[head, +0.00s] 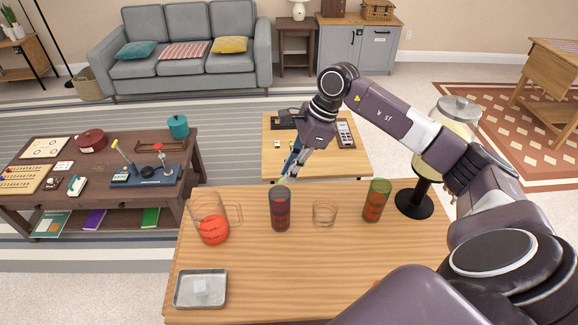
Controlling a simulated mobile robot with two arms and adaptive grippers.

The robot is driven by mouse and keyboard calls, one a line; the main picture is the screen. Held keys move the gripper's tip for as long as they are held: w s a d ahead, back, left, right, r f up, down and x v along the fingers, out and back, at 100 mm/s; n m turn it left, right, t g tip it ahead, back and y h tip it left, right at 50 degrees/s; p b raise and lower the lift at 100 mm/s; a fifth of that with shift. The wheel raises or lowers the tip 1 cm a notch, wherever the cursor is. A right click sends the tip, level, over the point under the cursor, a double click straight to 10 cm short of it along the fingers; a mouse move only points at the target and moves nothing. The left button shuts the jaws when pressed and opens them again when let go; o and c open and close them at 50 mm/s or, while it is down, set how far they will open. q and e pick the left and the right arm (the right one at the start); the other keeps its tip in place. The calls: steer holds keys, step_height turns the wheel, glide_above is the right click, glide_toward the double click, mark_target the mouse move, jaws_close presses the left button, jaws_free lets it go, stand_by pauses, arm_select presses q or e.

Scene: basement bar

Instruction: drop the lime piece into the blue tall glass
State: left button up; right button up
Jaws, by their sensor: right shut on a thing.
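The blue tall glass (280,213) stands upright on the wooden bar table, left of its middle. It looks dark bluish grey and has red liquid in it. My right gripper (287,178) reaches in from the right and points down and left, just above the rim of this glass in the picture. It is shut on the lime piece (283,182), a small pale green bit that shows only partly at the fingertips. I cannot tell whether the lime piece is exactly over the glass opening. My left gripper is not in view.
The table's middle front is clear.

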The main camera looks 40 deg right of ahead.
step_height(320, 180, down, 4)
steer(key=shift+r+b, duration=0.25)
steer(key=shift+b, duration=0.5)
steer(key=shift+f+b, duration=0.3)
steer(key=shift+f, duration=0.45)
steer(key=o, duration=0.8)
steer(key=v, duration=1.2)
